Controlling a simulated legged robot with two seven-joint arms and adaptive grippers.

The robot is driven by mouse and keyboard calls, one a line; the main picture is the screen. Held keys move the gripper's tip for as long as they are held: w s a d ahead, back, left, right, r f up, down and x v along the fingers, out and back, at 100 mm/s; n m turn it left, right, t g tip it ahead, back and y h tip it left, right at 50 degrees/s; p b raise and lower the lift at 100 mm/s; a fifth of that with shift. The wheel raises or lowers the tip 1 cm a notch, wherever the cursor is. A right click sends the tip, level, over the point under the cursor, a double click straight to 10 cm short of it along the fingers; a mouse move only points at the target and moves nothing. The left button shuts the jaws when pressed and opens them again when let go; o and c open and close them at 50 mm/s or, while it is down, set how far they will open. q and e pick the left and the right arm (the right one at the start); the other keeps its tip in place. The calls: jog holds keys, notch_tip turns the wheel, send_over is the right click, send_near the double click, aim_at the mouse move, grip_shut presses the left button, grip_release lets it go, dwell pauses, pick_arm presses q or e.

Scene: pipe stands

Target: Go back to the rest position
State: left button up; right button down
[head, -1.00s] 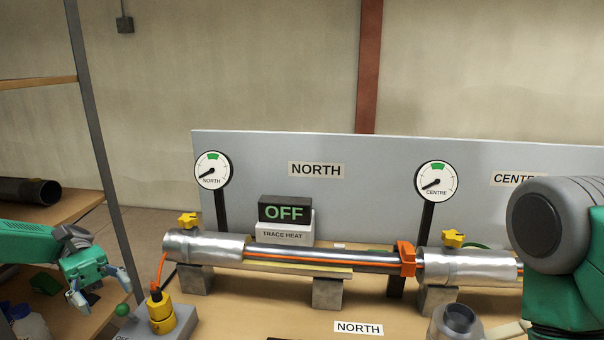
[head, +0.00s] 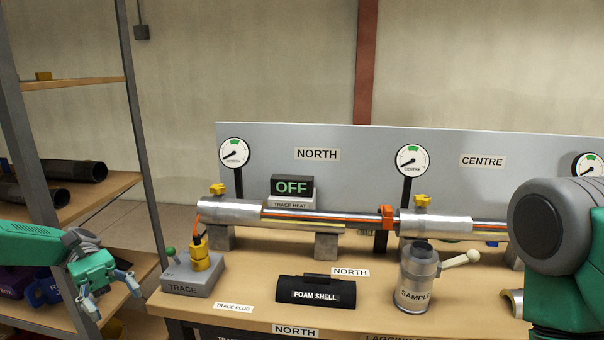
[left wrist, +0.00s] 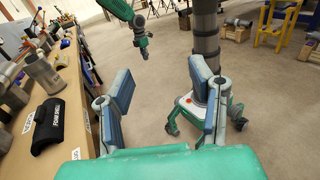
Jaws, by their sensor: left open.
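My left gripper (head: 108,295) is open and empty at the lower left of the head view, left of the bench and in front of the shelf. In the left wrist view its two blue-padded fingers (left wrist: 163,100) are spread apart with only floor and my own base beyond them. My right arm's green and grey link fills the right edge of the head view. The right gripper cannot be made out in the head view. A green arm end hangs near the top of the left wrist view, its jaws too small to judge.
The bench (head: 245,262) carries a foam shell (head: 316,291), a grey sample vessel (head: 417,272), a trace plug box (head: 190,282) and the pipe (head: 300,216) on blocks. A shelf rack (head: 88,205) with dark pipes stands left. In the left wrist view, open floor (left wrist: 145,90) lies right of the bench.

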pick_arm(q)
jog(key=s+d+f+t+y+b, duration=0.1)
jog(key=s+d+f+y, duration=0.15)
jog(key=d+f, duration=0.4)
jog(key=s+d+f+m+t+y+b, duration=0.1)
jog(key=s+d+f+b, duration=0.15)
jog(key=f, duration=0.75)
jog(key=s+d+f+t+y+b, duration=0.1)
jog(key=s+d+f+y, duration=0.15)
jog(key=d+f, duration=0.5)
jog(key=s+a+f+m+t+y+b, duration=0.1)
jog(key=s+a+f+m+y, duration=0.15)
jog(key=s+f, duration=0.4)
jog(key=s+a+f+m+t+y+b, duration=0.1)
jog(key=s+f+m+t+y+b, duration=0.15)
jog(key=s+f, duration=0.4)
jog(key=s+a+f+m+t+y+b, duration=0.1)
jog(key=s+a+m+t+y, duration=0.2)
jog(key=s+a+m+t, duration=0.1)
jog(key=a+m, duration=0.1)
jog(key=a, duration=0.1)
jog(key=shift+a+m+b, duration=0.3)
jog(key=shift+a+b, duration=0.05)
pick_arm(e)
notch_tip(320, 180, down, 10)
jog(key=shift+w, duration=0.3)
